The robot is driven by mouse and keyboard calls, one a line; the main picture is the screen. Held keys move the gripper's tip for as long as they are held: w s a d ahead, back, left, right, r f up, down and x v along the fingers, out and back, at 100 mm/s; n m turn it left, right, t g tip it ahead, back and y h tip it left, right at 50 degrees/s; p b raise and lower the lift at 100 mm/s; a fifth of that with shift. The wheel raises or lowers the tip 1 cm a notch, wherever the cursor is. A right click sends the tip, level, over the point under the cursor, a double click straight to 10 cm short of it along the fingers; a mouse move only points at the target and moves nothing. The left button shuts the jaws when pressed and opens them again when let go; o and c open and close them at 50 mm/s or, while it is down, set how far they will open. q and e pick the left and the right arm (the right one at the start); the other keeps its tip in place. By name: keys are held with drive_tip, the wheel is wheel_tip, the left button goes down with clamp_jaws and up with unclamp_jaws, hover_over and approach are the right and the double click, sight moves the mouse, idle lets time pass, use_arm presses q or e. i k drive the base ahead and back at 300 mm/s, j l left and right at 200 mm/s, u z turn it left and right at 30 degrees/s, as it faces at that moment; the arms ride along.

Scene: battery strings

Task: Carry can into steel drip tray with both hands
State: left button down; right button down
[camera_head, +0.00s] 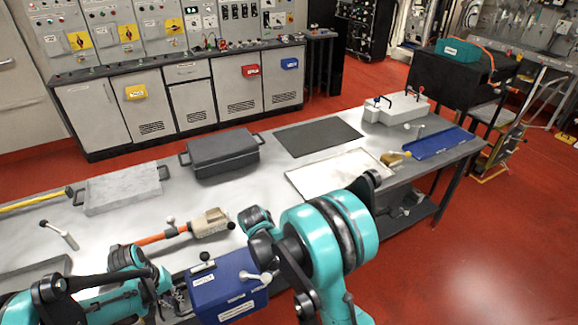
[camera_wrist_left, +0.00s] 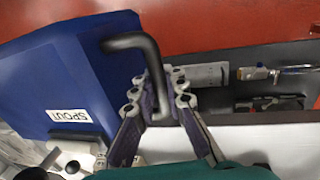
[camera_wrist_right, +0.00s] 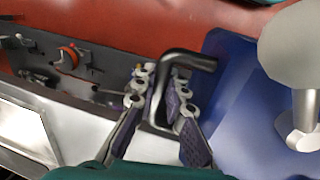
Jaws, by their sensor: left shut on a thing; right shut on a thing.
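The can is a blue box (camera_head: 228,287) with white labels at the front of the table, one reading SPOUT in the left wrist view (camera_wrist_left: 75,85). My left gripper (camera_head: 172,296) is at its left side, shut on a black bent handle (camera_wrist_left: 137,42). My right gripper (camera_wrist_right: 161,85) is shut on the other black handle (camera_wrist_right: 190,60); my right arm hides this grip in the head view. I cannot tell whether the can touches the table. The steel drip tray (camera_head: 300,185), shallow and pale, lies empty beyond my right arm.
A dark lidded case (camera_head: 222,152), a grey handled tray (camera_head: 122,190) and a dark mat (camera_head: 317,138) lie farther back. An orange-handled tool (camera_head: 205,224) lies just behind the can. A blue tray (camera_head: 437,143) and white device (camera_head: 397,107) are at right.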

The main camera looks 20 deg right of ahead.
sight(340, 175)
drive_tip(key=l, duration=1.45)
drive_tip(key=i+l, duration=0.1)
drive_tip(key=l, duration=1.3)
